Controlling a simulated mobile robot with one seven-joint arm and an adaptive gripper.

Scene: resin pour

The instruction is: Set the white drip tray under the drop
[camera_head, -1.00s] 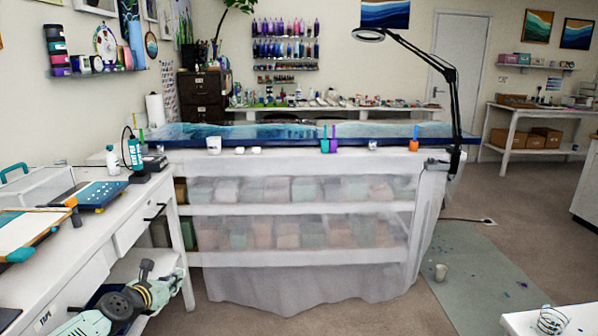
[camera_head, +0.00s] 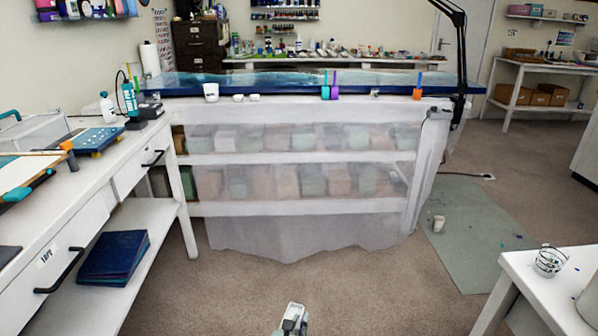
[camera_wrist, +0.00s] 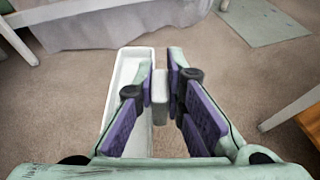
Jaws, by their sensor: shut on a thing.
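The white drip tray (camera_wrist: 122,75) is long and shallow with raised walls; in the wrist view it reaches forward on the left of my fingers. My gripper (camera_wrist: 163,85) is shut on a pale block at the tray's right side and holds the tray over the carpet. In the head view a small part of the tray (camera_head: 296,309) shows at the bottom middle, and the rest is cut off. The blue resin panel (camera_head: 300,87) lies on the sheet-covered table (camera_head: 300,113). I cannot make out a drop at its edge.
Open carpet (camera_head: 240,285) lies before the table. A white bench (camera_head: 90,160) stands left, with a dark blue stack (camera_head: 113,257) on its lower shelf. A white table corner (camera_head: 545,262) is near right.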

